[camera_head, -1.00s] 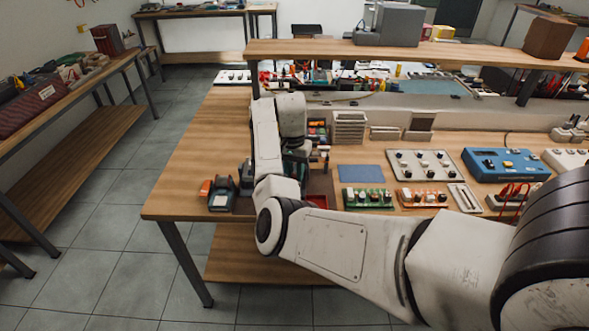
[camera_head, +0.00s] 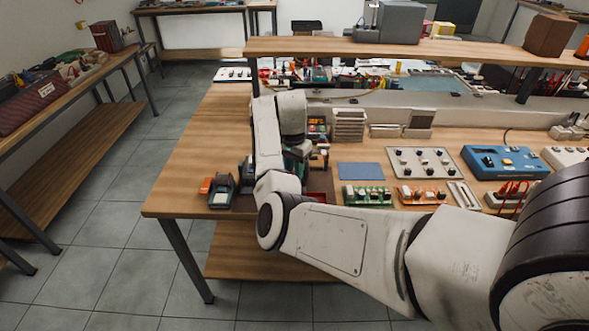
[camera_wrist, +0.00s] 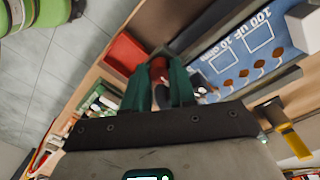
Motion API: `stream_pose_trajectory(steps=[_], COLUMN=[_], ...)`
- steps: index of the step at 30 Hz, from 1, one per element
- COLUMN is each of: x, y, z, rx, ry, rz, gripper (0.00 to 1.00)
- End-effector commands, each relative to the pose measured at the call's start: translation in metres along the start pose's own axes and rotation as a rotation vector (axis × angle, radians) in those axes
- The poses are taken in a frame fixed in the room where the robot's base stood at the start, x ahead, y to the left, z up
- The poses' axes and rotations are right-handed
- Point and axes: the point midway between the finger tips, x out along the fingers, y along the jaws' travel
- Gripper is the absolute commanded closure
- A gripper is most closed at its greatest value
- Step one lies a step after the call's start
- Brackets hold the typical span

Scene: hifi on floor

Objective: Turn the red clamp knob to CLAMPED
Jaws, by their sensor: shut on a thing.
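The red clamp knob (camera_wrist: 158,68) shows in the wrist view between the two green fingers of my gripper (camera_wrist: 159,80). The fingers are shut on it from both sides and hide part of it. Its pointer and any CLAMPED marking cannot be made out. A blue board (camera_wrist: 238,50) printed "100 uF 10 ohms" lies in a dark frame beside the knob. In the head view my arm hides the knob and most of the gripper.
A red tray (camera_wrist: 125,52) lies close to the knob. Green (camera_head: 366,195) and orange (camera_head: 421,194) circuit boards, a blue mat (camera_head: 360,171) and a blue box (camera_head: 505,162) stand to the right. A raised shelf (camera_head: 400,49) runs behind.

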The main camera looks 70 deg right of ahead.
Motion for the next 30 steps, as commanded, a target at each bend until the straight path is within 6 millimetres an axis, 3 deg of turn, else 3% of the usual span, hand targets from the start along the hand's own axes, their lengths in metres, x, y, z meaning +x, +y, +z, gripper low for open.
stream_pose_trajectory(steps=[1, 2, 9, 20, 30], x=[-0.001, -0.001, -0.001, -0.007, -0.067], y=[-0.001, -0.001, -0.001, -0.001, -0.002], z=[0.000, 0.000, 0.000, 0.000, -0.001], rx=[0.000, 0.000, -0.001, -0.001, -0.001], ry=[0.002, 0.002, 0.001, 0.002, 0.003], rz=[-0.002, -0.002, -0.001, -0.002, -0.005], gripper=[1.00, 0.73, 0.50, 0.49, 0.49])
